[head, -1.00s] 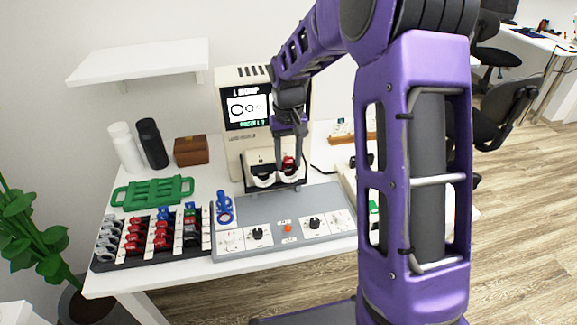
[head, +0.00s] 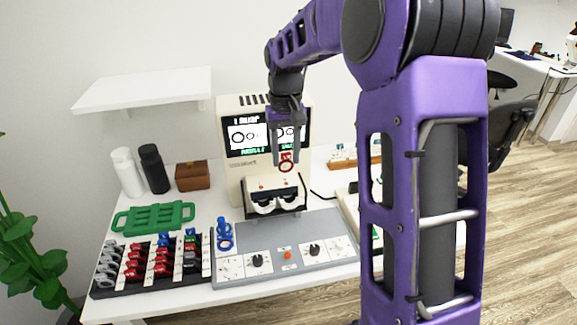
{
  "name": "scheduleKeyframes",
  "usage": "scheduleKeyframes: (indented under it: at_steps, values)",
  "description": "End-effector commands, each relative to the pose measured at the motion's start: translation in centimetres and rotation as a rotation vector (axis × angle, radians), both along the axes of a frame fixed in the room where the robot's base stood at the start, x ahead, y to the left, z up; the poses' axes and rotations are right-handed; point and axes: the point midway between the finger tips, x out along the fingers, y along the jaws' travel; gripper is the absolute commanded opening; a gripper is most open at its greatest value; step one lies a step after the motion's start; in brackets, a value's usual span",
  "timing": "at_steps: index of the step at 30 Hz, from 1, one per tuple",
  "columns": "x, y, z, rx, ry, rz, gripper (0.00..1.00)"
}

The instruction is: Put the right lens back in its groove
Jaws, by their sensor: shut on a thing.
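My gripper (head: 286,158) is shut on a small red-rimmed lens (head: 286,169) and holds it upright in front of the test machine (head: 234,170). The lens hangs above the machine's black holder (head: 250,185), apart from it. The holder has two pale, curved, open-topped seats (head: 263,207) side by side, and both look empty. The black lens rack (head: 105,292) lies at the table's left, with rows of grey, red, blue and green lenses (head: 133,263). Which groove is vacant in the rack is too small to tell.
A grey control panel (head: 287,268) with knobs lies in front of the machine. A blue ringed piece (head: 224,235) stands beside the rack. A green tray (head: 152,218), two bottles (head: 154,168) and a brown box (head: 192,177) stand behind. A white shelf (head: 145,88) overhangs the back left.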

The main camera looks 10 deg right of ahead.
Motion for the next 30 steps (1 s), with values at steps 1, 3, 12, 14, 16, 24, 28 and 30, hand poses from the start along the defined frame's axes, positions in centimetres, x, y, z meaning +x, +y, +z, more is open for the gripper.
scheduleKeyframes:
  at_steps: [1, 3, 12, 14, 16, 24, 28, 30]
  values:
    - [0.3, 1.1, 0.2, 0.002, 0.001, 0.005, 0.0]
    - [0.9, 3.0, 0.1, 0.005, 0.003, 0.008, 0.0]
    - [2.7, 15.2, -2.4, 0.013, 0.008, 0.007, 0.0]
    - [2.6, 17.7, -3.0, 0.013, 0.008, 0.006, 0.0]
    - [2.4, 20.7, -3.7, 0.013, 0.008, 0.006, 0.0]
    - [-0.4, 32.2, -6.7, 0.005, 0.007, 0.007, 0.0]
    - [-1.8, 35.8, -7.8, 0.002, 0.003, 0.005, 0.0]
    - [-2.4, 37.0, -8.2, 0.001, 0.002, 0.003, 0.0]
